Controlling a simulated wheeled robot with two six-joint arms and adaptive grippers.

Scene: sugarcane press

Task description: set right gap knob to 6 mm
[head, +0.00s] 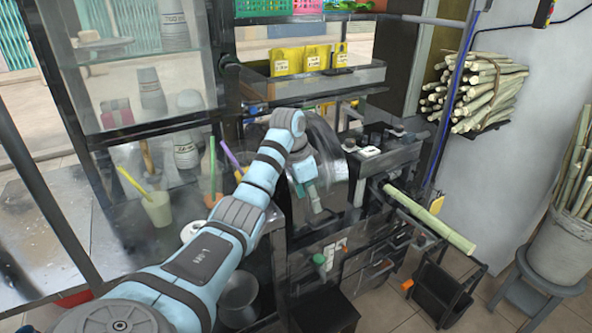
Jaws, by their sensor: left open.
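The sugarcane press (375,160) stands in the middle of the head view, with a large grey wheel on its left side. Two small knobs show on top of its housing, a nearer left one (349,145) and a right one (398,131). Their scale marks are too small to read. My left arm reaches in from the lower left. My left gripper (310,199) points down in front of the grey wheel, left of both knobs and apart from them. It is open, and nothing shows between its fingers. My right gripper is not in view.
A cane stalk (430,219) lies on the infeed at the right of the press. Cut cane is stacked on a wall rack (478,125). A bucket of cane (564,245) stands at right. A cup with a yellow straw (158,208) stands on the left counter. Shelves hang above the press.

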